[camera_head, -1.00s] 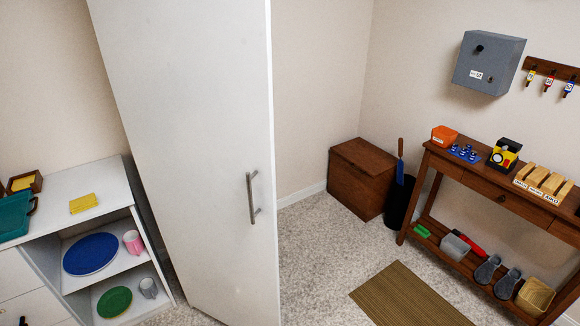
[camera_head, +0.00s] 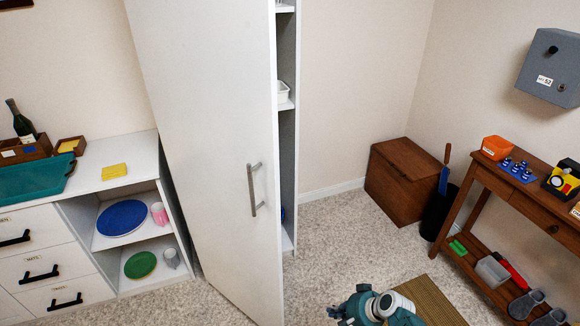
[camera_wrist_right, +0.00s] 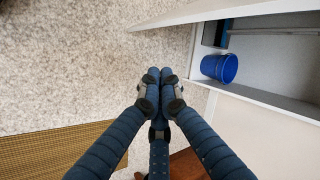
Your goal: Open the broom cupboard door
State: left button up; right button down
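The broom cupboard door (camera_head: 205,150) is a tall white panel left of centre in the head view. It stands ajar, with the cupboard's inside (camera_head: 288,150) showing past its right edge. Its upright metal handle (camera_head: 253,190) is near that edge, and nothing holds it. My right gripper (camera_head: 372,312) is low in the head view, right of the door and apart from it. In the right wrist view its fingers (camera_wrist_right: 153,78) are together and hold nothing. The open cupboard lies beyond them at the upper right, with a blue bucket (camera_wrist_right: 220,68) inside. My left gripper is out of view.
A white counter unit (camera_head: 118,180) with drawers and shelves stands left of the door. A brown chest (camera_head: 402,182), a dark bin (camera_head: 438,213) and a wooden side table (camera_head: 480,195) stand to the right. A striped mat (camera_head: 430,300) lies on the otherwise clear carpet.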

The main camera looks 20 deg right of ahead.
jog(key=w+r+t+y, duration=0.1)
jog(key=w+r, duration=0.4)
jog(key=r, duration=0.4)
jog(key=w+d+r+m+t+y, duration=0.15)
jog(key=w+r, duration=0.25)
jog(key=r, duration=0.4)
jog(key=w+a+r+t+y, duration=0.1)
jog(key=w+r+t+y, duration=0.1)
jog(key=w+r, duration=0.5)
notch_tip(320, 180, up, 24)
jog(key=s+n+t+y, duration=0.2)
jog(key=s+y, duration=0.1)
jog(key=y, duration=0.2)
jog(key=w+a+p, duration=0.5)
jog(key=a+p, duration=0.1)
jog(key=a, duration=0.4)
jog(key=shift+a+f+p, duration=0.25)
jog(key=shift+a+p, duration=0.05)
jog(key=shift+a, duration=0.05)
jog(key=shift+w+g, duration=0.1)
jog(key=shift+g, duration=0.15)
